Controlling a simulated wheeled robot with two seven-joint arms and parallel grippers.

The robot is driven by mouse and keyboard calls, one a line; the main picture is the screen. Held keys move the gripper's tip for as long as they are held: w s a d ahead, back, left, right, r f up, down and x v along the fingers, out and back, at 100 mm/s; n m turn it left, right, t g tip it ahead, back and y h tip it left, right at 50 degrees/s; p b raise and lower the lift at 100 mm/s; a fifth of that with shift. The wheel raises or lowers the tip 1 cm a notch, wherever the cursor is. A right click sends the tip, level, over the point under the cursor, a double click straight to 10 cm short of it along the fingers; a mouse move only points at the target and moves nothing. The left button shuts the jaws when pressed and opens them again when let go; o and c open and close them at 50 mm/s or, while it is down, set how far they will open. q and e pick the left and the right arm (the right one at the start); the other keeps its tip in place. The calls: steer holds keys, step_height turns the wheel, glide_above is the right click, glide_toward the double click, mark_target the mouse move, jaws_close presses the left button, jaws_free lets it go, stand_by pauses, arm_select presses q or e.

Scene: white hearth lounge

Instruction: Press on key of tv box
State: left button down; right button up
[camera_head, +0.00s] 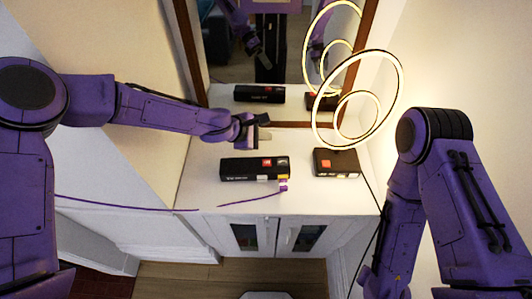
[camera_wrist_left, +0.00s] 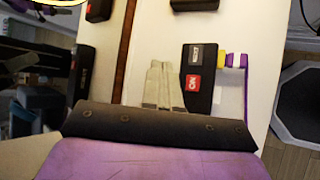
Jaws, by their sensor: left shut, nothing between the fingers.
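A long black box (camera_head: 238,169) with a red key (camera_head: 267,162) lies on the white cabinet top, with yellow, white and purple plugs at its front right. In the left wrist view the black box (camera_wrist_left: 201,100) stands right of the fingers, and its red key (camera_wrist_left: 193,83) bears white lettering. A dark key with white lettering (camera_wrist_left: 195,54) sits beside it. My left gripper (camera_head: 262,137) is shut and empty behind the box, apart from the red key in the picture. Its fingers (camera_wrist_left: 160,82) lie left of the box in the wrist view. My right gripper is out of view.
A second black box (camera_head: 336,163) with an orange-red patch stands to the right on the white cabinet top (camera_head: 210,195). A ring lamp (camera_head: 357,98) stands behind it. A wood-framed mirror (camera_head: 290,60) reflects the boxes. A purple cable (camera_head: 250,199) runs in front.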

arm_select(q)
steer(key=s+r, duration=0.1)
steer(key=s, duration=0.2)
steer(key=b, duration=0.4)
glide_above(264, 164)
steer(key=f, duration=0.5)
steer(key=shift+w+d+f, duration=0.15)
steer(key=shift+w, duration=0.15)
steer(key=shift+s+f+b, duration=0.25)
steer(key=shift+f+b, duration=0.85)
steer(key=shift+f, duration=0.05)
steer(key=shift+s+f+b, duration=0.2)
steer(key=shift+f+b, duration=0.1)
steer(key=shift+b, duration=0.1)
steer(key=shift+s+f, duration=0.1)
steer(key=shift+f, duration=0.25)
steer(key=shift+f+b, duration=0.25)
steer(key=shift+b, duration=0.15)
steer(key=shift+w, duration=0.35)
steer(key=shift+s, duration=0.1)
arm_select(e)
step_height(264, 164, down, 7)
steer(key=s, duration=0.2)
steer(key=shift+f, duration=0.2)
